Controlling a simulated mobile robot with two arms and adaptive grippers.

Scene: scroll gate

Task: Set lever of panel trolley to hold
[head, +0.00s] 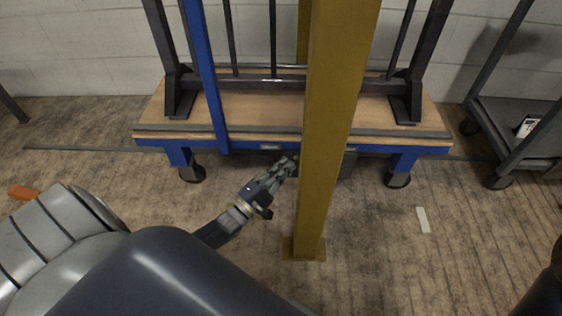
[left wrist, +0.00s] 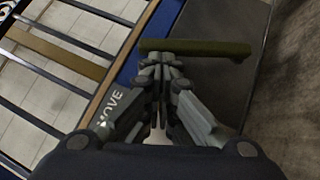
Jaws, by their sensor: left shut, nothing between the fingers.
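The panel trolley (head: 240,105) has a wooden deck, a blue front edge, dark uprights and casters. In the left wrist view, an olive bar (left wrist: 205,48), which looks like the lever, lies across a dark plate (left wrist: 205,85) beside the blue edge. The word MOVE shows at the lower left of that view; no hold mark is readable. My left gripper (head: 290,163) is shut and empty, low at the trolley's front edge. In the left wrist view its fingertips (left wrist: 162,60) are at the bar's left part; I cannot tell whether they touch. In the head view I cannot make out the lever.
A yellow post (head: 330,120) stands in front of the trolley, just right of my left gripper, and hides part of the front edge. A grey cart (head: 500,115) stands at the right. A white strip (head: 423,220) lies on open floor. An orange piece (head: 22,192) lies at the left.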

